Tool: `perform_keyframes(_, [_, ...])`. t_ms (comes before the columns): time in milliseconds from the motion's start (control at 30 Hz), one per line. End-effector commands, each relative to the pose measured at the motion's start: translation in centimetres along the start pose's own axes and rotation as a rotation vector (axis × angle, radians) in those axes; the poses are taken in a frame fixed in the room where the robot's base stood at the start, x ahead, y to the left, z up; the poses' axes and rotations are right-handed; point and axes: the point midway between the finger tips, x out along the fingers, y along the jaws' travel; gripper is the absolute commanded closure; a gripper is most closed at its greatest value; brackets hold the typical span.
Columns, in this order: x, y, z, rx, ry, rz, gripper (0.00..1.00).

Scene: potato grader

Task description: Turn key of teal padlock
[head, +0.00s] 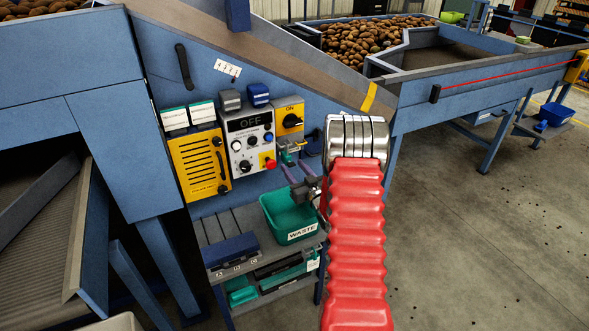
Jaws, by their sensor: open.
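Small teal and grey parts hang on the blue panel (287,157), just below the yellow ON switch. One of them looks like the teal padlock (285,157), but it is too small and crowded for me to make out its body or key clearly. My gripper (289,176) is just below and beside these parts, with its fingers pointing up and left toward the panel. It is open, and I see nothing between the fingers. I cannot tell whether it touches the padlock. My red arm covers the area to the right.
A grey control box (250,142) reading OFF, a yellow box (200,165) and a yellow ON switch (289,117) are mounted on the panel. A teal WASTE bin (279,233) stands below my gripper on a shelf. Open floor (470,240) lies to the right.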

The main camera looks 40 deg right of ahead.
Motion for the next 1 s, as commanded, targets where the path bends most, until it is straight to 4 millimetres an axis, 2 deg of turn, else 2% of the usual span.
perform_keyframes(333, [0.33, -0.03, -0.01, 0.0, 0.0, -0.001, 0.58])
perform_keyframes(900, [0.31, -0.03, -0.01, 0.0, 0.0, -0.001, 0.99])
perform_keyframes(1000, [0.31, -0.03, -0.01, 0.001, 0.0, -0.001, 1.0])
